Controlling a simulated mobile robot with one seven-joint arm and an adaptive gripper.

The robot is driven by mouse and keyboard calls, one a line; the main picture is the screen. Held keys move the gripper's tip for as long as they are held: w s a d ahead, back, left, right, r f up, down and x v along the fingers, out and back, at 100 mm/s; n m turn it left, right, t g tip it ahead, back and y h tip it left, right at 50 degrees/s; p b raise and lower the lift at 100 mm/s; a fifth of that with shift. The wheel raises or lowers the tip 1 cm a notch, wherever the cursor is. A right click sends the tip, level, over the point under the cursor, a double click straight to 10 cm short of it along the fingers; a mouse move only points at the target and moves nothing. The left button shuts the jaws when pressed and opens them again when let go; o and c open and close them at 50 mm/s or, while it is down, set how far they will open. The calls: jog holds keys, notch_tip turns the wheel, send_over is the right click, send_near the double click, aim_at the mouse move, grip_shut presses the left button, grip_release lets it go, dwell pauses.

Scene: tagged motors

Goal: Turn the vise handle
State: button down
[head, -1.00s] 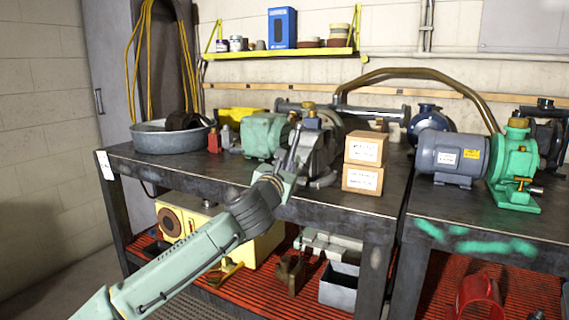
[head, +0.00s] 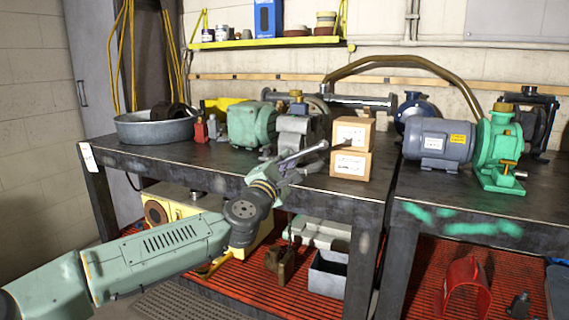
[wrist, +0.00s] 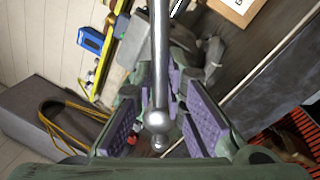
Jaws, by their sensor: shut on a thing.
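The grey bench vise (head: 298,140) stands at the front edge of the dark workbench. It also shows, partly, beyond my fingers in the wrist view (wrist: 212,58). Its handle (head: 308,152) is a slim metal bar, tilted up to the right in the head view. In the wrist view the handle (wrist: 160,55) runs lengthwise between my purple-padded fingers, with its round ball end toward my palm. My gripper (head: 284,168) is shut on the handle in front of the vise. The exact contact of the pads with the bar is hard to see.
Two stacked cardboard boxes (head: 350,150) stand just right of the vise, close to the handle's line. A green motor (head: 252,125) is on the left, with a grey basin (head: 150,127) farther left. A grey-and-green pump (head: 440,143) sits on the right-hand bench.

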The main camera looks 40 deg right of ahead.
jog(key=shift+a+m, duration=0.1)
jog(key=shift+m, duration=0.4)
jog(key=c, duration=1.8)
grip_release()
jog(key=shift+a+r, duration=0.1)
jog(key=shift+a, duration=0.1)
jog(key=shift+o, duration=0.8)
jog(key=shift+s+d, duration=0.1)
jog(key=v, duration=1.2)
